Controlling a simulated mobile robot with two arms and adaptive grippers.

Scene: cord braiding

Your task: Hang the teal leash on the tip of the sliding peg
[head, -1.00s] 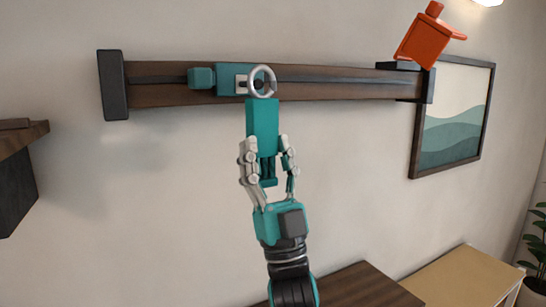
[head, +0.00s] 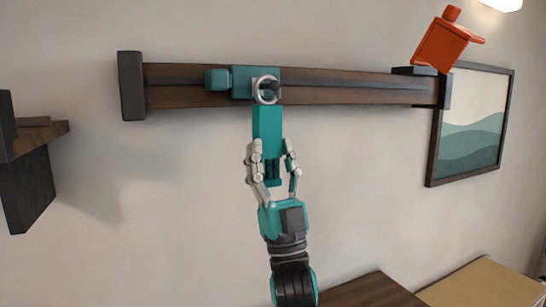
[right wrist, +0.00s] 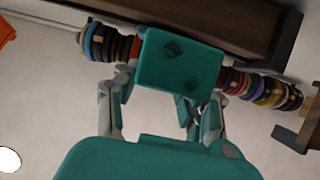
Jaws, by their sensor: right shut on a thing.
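The teal leash (head: 267,124) hangs upright in my right gripper (head: 272,150), with its pale metal ring (head: 258,93) at the top. In the head view the ring overlaps the front of the sliding peg's teal carriage (head: 240,84), and a dark tip shows inside the ring. I cannot tell whether the ring is around the tip or only in front of it. My right gripper is shut on the leash's lower part. The teal leash body (right wrist: 180,62) fills the middle of the right wrist view and hides the ring. My left gripper is not in view.
A brown rail (head: 350,90) with dark end caps runs along the wall. An orange object (head: 445,45) sits at its right end. A framed picture (head: 472,130) hangs at right, a dark wooden shelf (head: 30,185) at left. Multicoloured discs (right wrist: 265,90) flank the leash in the wrist view.

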